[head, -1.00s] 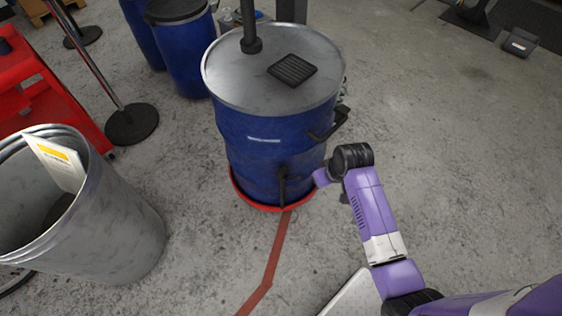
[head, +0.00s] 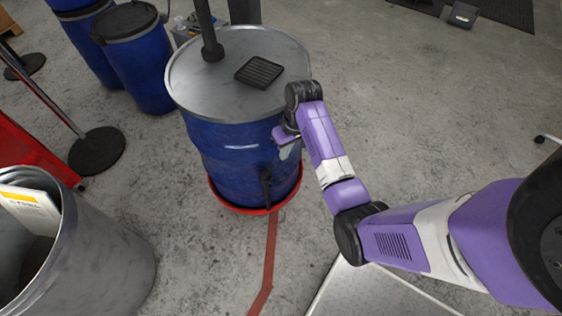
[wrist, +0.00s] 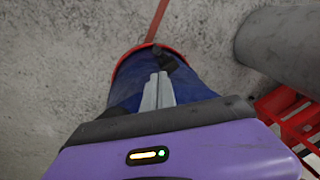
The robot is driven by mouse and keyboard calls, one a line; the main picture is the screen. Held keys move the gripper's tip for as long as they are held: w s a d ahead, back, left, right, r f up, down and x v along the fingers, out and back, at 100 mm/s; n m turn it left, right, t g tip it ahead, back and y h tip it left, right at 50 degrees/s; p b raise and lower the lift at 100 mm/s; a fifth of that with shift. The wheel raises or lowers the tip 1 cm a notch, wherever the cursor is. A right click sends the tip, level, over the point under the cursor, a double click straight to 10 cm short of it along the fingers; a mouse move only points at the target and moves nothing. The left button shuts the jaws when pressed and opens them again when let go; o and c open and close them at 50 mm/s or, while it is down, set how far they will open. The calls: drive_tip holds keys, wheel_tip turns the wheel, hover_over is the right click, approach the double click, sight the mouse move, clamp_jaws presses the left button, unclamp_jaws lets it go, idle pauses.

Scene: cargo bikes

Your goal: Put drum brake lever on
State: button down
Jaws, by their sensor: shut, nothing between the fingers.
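A blue drum (head: 232,150) with a grey metal lid stands upright in a red base ring (head: 243,208). A thin black lever (head: 266,185) sticks out low on its front and hangs down; I cannot tell for certain that it is the brake lever. In the wrist view a black knobbed part (wrist: 166,60) shows just beyond my fingers, near the drum's red rim. My gripper (head: 287,150) is shut and empty at the drum's right side, higher than the low lever. In the wrist view its grey fingers (wrist: 158,90) are together. The black handle on the drum's right side is now hidden behind my arm.
A black pipe (head: 208,30) and a dark grate (head: 260,71) are on the lid. A grey open bin (head: 110,265) stands front left, near a red cart (head: 30,155). Other blue drums (head: 140,65) stand behind left. Floor to the right is mostly clear.

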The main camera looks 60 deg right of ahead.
wheel_tip(320, 180, down, 9)
drive_tip(key=w+a+b, duration=0.1)
drive_tip(key=shift+f, duration=0.2)
drive_tip(key=shift+f, duration=0.1)
idle(0.4)
